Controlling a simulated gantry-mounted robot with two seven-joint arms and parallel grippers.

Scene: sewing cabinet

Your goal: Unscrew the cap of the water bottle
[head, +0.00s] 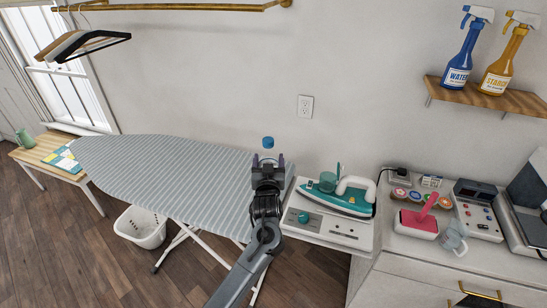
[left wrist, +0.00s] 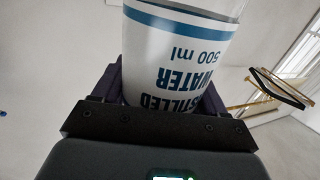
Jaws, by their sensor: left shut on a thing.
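The water bottle (head: 268,153) shows its clear top and blue cap (head: 268,142) above my left gripper (head: 268,163) in the head view. The bottle looks upright, with the cap on top. In the left wrist view its white label (left wrist: 185,55) reads "DISTILLED WATER 500 ml" between blue bands. My left gripper is shut around the bottle's body, with a dark finger (left wrist: 105,82) on each side of it. The lower part of the bottle is hidden by the gripper in the head view. The cap is outside the left wrist view. My right gripper is not in view.
A striped ironing board (head: 165,180) lies behind and left of my left gripper. A teal iron (head: 338,197) rests on its white end panel. The white cabinet top (head: 400,262) at right holds several small items. Spray bottles stand on a wall shelf (head: 490,93). Wall space behind the cap is clear.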

